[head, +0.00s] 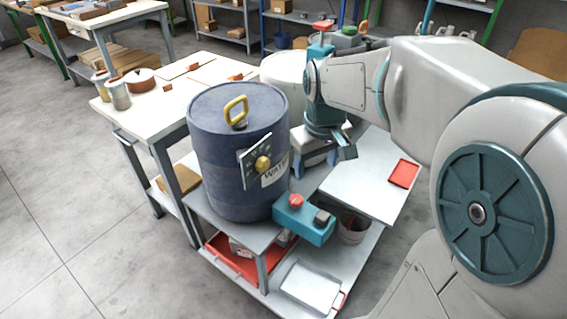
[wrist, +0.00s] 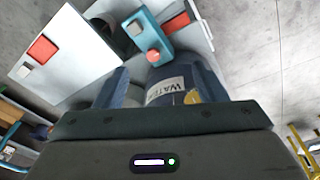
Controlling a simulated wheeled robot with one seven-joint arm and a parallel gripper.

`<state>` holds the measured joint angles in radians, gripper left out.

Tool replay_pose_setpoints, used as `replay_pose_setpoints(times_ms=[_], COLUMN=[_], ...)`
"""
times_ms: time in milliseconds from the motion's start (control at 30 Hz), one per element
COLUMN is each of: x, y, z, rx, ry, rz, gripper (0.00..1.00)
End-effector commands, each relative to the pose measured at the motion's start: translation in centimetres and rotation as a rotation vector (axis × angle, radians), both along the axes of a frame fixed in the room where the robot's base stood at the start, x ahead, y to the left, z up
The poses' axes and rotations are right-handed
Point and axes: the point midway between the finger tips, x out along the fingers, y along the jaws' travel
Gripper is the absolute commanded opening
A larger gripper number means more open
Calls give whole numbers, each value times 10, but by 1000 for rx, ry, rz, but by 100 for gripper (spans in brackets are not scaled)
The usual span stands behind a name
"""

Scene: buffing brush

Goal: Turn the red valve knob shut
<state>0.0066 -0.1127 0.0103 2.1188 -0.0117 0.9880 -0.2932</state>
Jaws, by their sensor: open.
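The red valve knob (head: 296,200) sits on top of a teal box (head: 310,226) at the cart's front, beside the blue barrel. A dark grey block stands on the box's other end. In the wrist view the red knob (wrist: 153,57) and teal box (wrist: 150,34) show beyond the fingers. My gripper (head: 325,156) points down behind and above the knob, to the right of the barrel, apart from the knob. Its fingers stand apart with nothing held; the wrist view shows the open gripper (wrist: 158,82) too. How far the knob is turned cannot be told.
The blue barrel (head: 230,175), labelled WATER, has a yellow handle and a yellow knob (head: 263,163) on a plate. It stands close to my gripper. A white board with a red tray (head: 404,173) lies at right. A worktable (head: 150,115) with jars stands behind at left.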

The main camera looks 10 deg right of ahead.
Motion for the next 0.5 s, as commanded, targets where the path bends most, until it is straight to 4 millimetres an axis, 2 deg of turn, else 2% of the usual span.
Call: replay_pose_setpoints(times_ms=[33, 167, 300, 500], x=[17, 56, 97, 146], y=[0, 1, 3, 4], z=[-22, -51, -88, -139], rx=[-5, -16, -24, -27], ry=[15, 48, 82, 121], rz=[35, 138, 248, 385], gripper=[64, 64, 64, 64])
